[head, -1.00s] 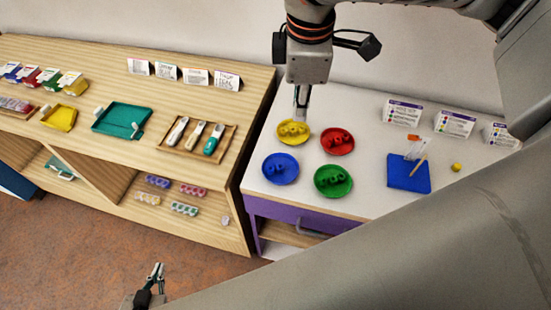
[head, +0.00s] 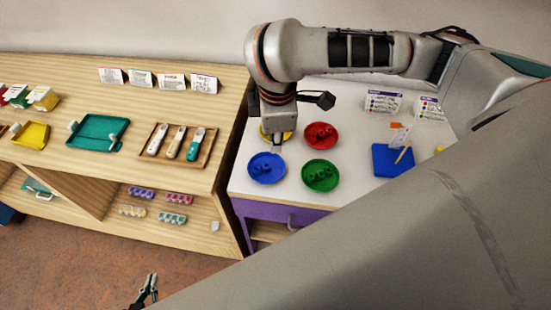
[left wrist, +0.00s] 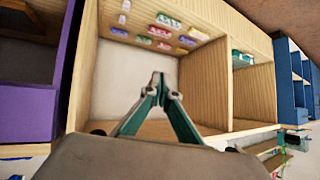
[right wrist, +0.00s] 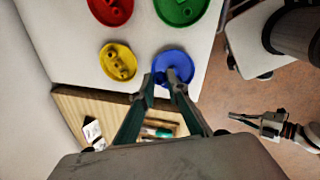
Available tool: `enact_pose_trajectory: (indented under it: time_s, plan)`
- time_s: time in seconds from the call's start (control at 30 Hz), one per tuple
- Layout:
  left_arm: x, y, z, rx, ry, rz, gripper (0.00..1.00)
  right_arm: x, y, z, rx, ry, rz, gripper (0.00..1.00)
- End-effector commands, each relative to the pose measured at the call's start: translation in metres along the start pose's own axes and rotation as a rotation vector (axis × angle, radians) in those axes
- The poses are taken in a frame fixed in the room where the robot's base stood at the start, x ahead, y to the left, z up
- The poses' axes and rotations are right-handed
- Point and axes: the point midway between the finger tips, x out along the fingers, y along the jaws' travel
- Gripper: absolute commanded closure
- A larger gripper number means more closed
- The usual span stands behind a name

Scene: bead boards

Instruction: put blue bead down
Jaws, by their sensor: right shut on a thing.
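The blue dish (head: 258,178) stands on the white tabletop, with small blue beads (head: 263,167) in it. My right gripper (head: 277,147) is above the dish's far right edge, between it and the yellow dish (head: 264,134). In the right wrist view its fingertips (right wrist: 166,82) overlap the blue dish (right wrist: 182,62). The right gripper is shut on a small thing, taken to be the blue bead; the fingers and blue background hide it. My left gripper (head: 149,285) is low, in front of the wooden shelf; its fingertips (left wrist: 165,86) meet and look empty.
A red dish (head: 321,145) and a green dish (head: 332,182) stand close by, to the right. A blue mat (head: 386,165) with a stick and cards lies further right. The wooden shelf (head: 222,100) with trays borders the white table on the left.

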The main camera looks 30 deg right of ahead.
Motion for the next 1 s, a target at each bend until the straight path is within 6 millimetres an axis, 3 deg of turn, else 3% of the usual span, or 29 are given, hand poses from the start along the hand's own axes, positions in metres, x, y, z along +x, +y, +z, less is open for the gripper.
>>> enact_pose_trajectory:
  time_s: [0.1, 0.3, 0.6, 1.0]
  plan:
    - [0.004, 0.002, -0.005, 0.011, 0.023, 0.008, 1.00, 0.024, -0.006, 0.000, 0.001, 0.000, -0.005, 0.94]
    - [0.007, 0.007, -0.020, 0.016, 0.057, 0.019, 1.00, 0.039, -0.007, 0.000, 0.001, 0.001, 0.000, 0.94]
    - [0.015, 0.010, -0.011, 0.014, 0.062, 0.021, 1.00, 0.072, -0.014, 0.000, 0.001, 0.001, -0.004, 0.94]
    - [0.014, 0.010, -0.006, 0.014, 0.052, 0.021, 1.00, 0.077, -0.013, 0.000, 0.001, 0.000, 0.000, 0.94]
